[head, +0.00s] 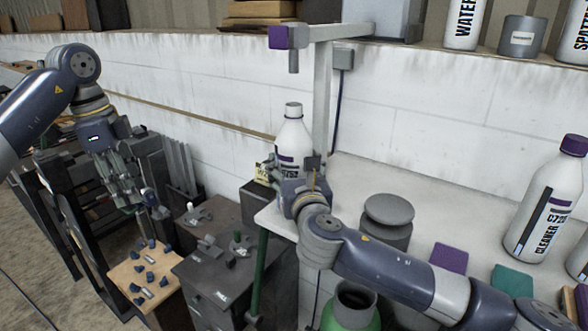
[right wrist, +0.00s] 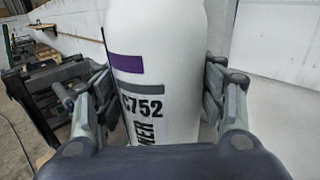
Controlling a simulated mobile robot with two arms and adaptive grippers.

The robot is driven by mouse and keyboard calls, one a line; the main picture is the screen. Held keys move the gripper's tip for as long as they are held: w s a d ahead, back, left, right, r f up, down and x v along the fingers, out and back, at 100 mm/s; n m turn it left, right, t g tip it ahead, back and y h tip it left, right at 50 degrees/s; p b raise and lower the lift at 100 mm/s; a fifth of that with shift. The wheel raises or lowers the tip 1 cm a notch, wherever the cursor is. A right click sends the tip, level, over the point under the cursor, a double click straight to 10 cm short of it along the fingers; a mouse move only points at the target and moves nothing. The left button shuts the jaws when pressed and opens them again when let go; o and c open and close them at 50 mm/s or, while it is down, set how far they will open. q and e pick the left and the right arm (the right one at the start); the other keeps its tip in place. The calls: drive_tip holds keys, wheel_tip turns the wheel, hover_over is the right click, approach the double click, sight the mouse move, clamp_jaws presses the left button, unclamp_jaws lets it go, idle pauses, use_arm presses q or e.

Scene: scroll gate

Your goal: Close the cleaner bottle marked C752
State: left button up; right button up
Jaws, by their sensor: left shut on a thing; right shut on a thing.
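The white cleaner bottle marked C752 (head: 291,140) stands upright by the left end of the white worktop. Its narrow neck shows at the top with no purple cap on it. My right gripper (head: 297,178) is shut on the bottle's body. In the right wrist view the fingers (right wrist: 165,95) lie on either side of the bottle (right wrist: 155,70), with its purple stripe and "C752" facing me. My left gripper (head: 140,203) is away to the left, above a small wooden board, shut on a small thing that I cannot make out. No loose cap is clearly visible.
A grey post with an arm ending in a purple block (head: 278,37) rises behind the bottle. Another cleaner bottle (head: 545,210) with a purple cap stands at the right. A grey round container (head: 388,215) and purple and green pads (head: 449,258) lie nearer. The wooden board (head: 145,274) holds several small pieces.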

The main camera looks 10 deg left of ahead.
sight(293, 150)
use_arm(q)
drive_tip(key=shift+r, duration=0.15)
use_arm(e)
drive_tip(key=shift+r, duration=0.15)
